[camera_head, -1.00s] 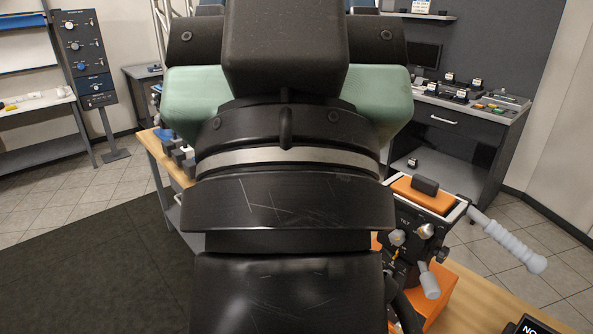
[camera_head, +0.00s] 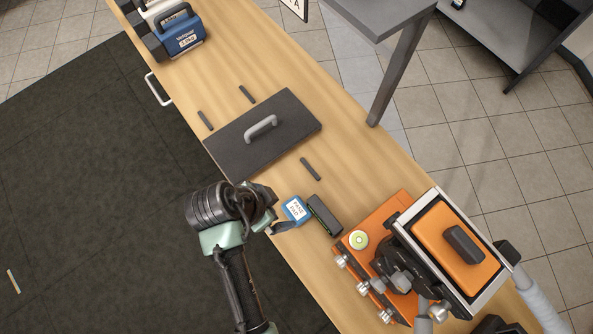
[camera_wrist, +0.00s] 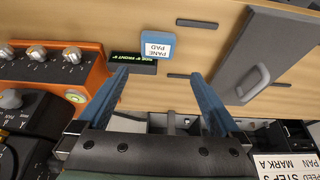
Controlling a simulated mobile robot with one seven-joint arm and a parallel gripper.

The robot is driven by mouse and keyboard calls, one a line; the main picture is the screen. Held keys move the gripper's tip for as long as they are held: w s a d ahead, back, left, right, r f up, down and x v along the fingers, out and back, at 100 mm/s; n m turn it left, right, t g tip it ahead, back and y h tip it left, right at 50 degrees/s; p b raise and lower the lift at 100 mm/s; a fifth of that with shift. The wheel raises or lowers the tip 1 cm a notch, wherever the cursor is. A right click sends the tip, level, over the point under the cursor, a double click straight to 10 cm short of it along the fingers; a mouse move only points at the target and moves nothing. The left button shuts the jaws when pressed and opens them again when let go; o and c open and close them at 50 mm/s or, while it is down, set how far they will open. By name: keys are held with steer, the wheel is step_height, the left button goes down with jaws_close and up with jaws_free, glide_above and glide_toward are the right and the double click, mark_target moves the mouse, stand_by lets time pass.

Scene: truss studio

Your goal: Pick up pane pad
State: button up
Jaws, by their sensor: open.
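The pane pad (camera_head: 294,209) is a small blue block with a white label reading "PANE PAD", lying on the wooden bench. In the wrist view the pane pad (camera_wrist: 158,46) sits at top centre, just beyond the fingertips and roughly midway between them. My gripper (camera_head: 277,210) is at the pad's left side in the head view, with its jaws apart. In the wrist view my gripper (camera_wrist: 159,76) shows two blue-grey fingers spread wide with nothing held between them. I cannot tell the exact height of the fingertips above the bench.
A dark box with a green display (camera_head: 324,215) lies close beside the pad. The orange device with knobs (camera_head: 372,245) stands to its right. A dark panel with a grey handle (camera_head: 262,133) lies farther back, with thin dark strips around it.

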glide_toward(296, 209)
step_height(296, 209, down, 2)
steer(key=shift+d+p+x, duration=0.15)
steer(key=shift+p+x, duration=0.15)
steer(key=shift+x, duration=1.45)
steer(key=shift+d+p+x, duration=0.1)
steer(key=shift+p+x, duration=0.15)
steer(key=shift+x, duration=1.45)
steer(key=shift+w+r, duration=0.1)
steer(key=shift+w, duration=0.1)
steer(key=shift+c, duration=0.2)
steer(key=c, duration=1)
steer(key=shift+c, duration=0.2)
steer(key=shift+r, duration=0.1)
step_height(296, 209, up, 10)
